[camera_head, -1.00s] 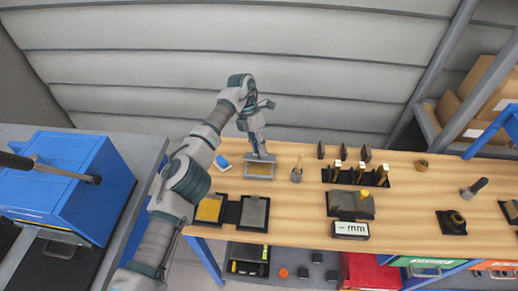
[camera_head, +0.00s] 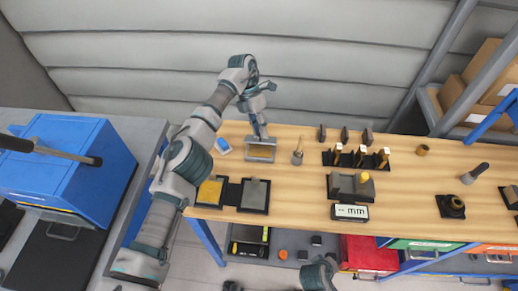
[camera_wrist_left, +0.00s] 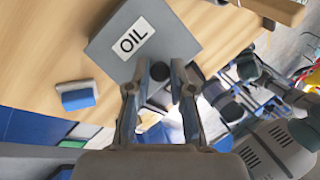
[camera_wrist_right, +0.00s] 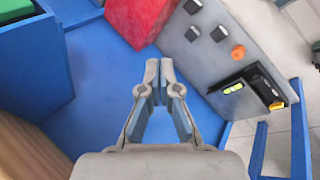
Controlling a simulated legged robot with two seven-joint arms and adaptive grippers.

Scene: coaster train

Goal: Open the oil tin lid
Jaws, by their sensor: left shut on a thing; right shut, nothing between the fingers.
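The oil tin (camera_head: 261,151) stands near the back left edge of the workbench in the head view. In the left wrist view its grey face (camera_wrist_left: 180,40) carries a white OIL label and a dark round knob (camera_wrist_left: 160,71). My left gripper (camera_head: 262,136) comes down at the tin's back side, its fingers shut on the knob. The head view shows a tan area inside the tin's grey outline; how far the lid is raised I cannot tell. My right gripper (camera_wrist_right: 158,70) is shut and empty, low in front of the bench, and shows partly at the head view's bottom edge.
A blue-and-white block (camera_head: 223,145) lies left of the tin, a small pot with a handle (camera_head: 297,157) right of it. An open black case with a yellow pad (camera_head: 210,191) sits in front. A blue box (camera_head: 85,160) stands at left; a lower shelf holds a red bin (camera_head: 368,252).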

